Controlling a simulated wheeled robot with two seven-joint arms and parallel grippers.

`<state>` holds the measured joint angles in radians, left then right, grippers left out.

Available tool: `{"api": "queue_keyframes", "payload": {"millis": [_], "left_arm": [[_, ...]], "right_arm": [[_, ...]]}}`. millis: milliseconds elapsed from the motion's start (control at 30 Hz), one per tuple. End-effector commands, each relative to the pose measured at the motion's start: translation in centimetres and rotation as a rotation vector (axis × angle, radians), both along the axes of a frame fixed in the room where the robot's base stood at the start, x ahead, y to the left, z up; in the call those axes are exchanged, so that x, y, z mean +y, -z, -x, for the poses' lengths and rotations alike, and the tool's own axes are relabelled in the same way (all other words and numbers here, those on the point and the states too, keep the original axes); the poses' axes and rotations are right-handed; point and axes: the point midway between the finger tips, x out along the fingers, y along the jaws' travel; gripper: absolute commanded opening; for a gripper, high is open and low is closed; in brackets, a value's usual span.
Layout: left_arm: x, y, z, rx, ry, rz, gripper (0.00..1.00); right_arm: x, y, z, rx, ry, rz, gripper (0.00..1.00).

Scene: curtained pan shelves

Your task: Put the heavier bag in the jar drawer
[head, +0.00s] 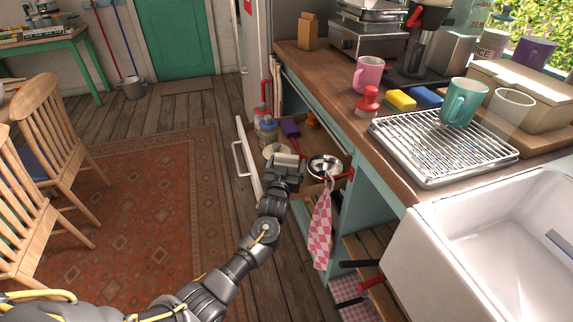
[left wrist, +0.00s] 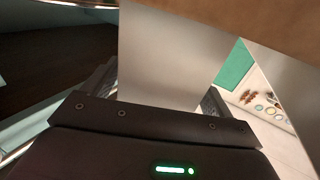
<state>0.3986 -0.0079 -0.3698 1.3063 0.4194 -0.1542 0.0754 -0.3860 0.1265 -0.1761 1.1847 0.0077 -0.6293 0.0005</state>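The open drawer (head: 247,165) under the counter has a pale front with a bar handle and holds jars (head: 267,132) with bluish lids. My left gripper (head: 286,160) is low over the drawer, right of the jars. A small whitish patch shows at its tip; I cannot tell what it is. In the left wrist view, the fingers (left wrist: 160,92) stand apart with a plain pale surface between them. I cannot tell whether that surface is held or lies beyond. No bag is clearly recognisable. My right gripper is out of view.
A steel pan (head: 325,166) with a red handle is just right of my gripper. A checked towel (head: 320,230) hangs below it. The counter (head: 335,92) carries a pink mug (head: 368,75) and a wire rack (head: 440,148). Open floor and a rug (head: 150,220) lie left.

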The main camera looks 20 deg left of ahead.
Motion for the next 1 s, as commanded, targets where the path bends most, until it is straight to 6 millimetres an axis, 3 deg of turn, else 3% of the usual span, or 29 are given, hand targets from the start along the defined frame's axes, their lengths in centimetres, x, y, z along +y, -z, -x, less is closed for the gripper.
{"api": "queue_keyframes", "payload": {"millis": [100, 500, 800, 1000], "left_arm": [[0.0, 0.0, 0.0, 0.001, 0.0, 0.0, 0.98], [0.0, 0.2, 0.0, 0.004, 0.0, -0.001, 0.98], [-0.5, 0.2, 6.4, 0.004, 0.001, 0.001, 0.98], [-0.7, 0.1, 9.5, 0.002, 0.0, 0.0, 0.98]], "right_arm": [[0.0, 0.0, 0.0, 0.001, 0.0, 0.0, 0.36], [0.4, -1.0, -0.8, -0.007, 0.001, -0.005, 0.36], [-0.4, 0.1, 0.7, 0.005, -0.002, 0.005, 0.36], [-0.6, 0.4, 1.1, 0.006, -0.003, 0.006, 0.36]]}}
